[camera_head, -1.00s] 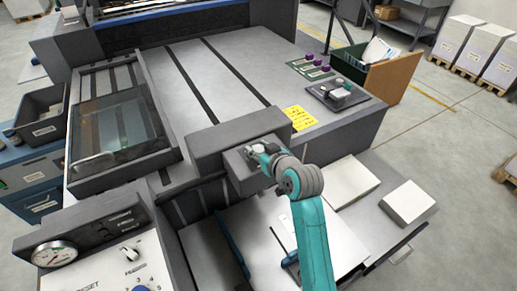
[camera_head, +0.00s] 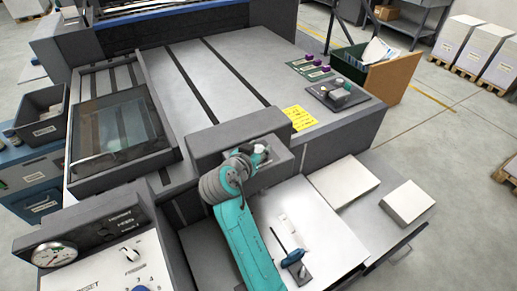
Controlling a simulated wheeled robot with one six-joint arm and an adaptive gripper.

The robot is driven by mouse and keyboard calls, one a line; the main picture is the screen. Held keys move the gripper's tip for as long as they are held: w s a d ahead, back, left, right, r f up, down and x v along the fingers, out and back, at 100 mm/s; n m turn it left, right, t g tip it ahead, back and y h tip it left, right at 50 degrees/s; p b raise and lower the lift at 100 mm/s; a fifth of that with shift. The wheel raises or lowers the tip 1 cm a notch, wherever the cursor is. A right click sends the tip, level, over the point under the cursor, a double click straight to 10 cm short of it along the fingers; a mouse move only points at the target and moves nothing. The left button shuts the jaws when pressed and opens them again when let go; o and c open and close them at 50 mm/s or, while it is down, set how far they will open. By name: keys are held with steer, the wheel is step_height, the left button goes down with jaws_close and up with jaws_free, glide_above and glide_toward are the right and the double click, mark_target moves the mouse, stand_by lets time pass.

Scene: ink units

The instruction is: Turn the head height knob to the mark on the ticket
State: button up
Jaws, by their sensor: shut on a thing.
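A yellow ticket (camera_head: 299,117) lies on the grey machine top, right of a dark grey block (camera_head: 215,142); its writing is too small to read. A lower grey housing (camera_head: 285,158) sits at the front of this block. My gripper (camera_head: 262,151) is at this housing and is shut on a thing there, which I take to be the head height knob. The knob itself is mostly hidden by my gripper and wrist, so its pointer and scale cannot be read.
A gauge panel (camera_head: 100,270) stands at the front left. A lidded glass frame (camera_head: 122,123) is at the left. A blue-handled tool (camera_head: 293,258) and paper stacks (camera_head: 408,201) lie front right. A small dark device (camera_head: 338,95) sits beyond the ticket.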

steer(key=shift+m+g+h, duration=0.9)
steer(key=shift+m+h, duration=0.3)
steer(key=shift+m, duration=0.1)
steer(key=shift+f, duration=0.1)
steer(key=o, duration=1.2)
steer(key=shift+c, duration=0.2)
steer(key=shift+a, duration=0.1)
steer(key=v, duration=1.2)
steer(key=shift+a, duration=0.2)
steer(key=shift+w+f, duration=0.1)
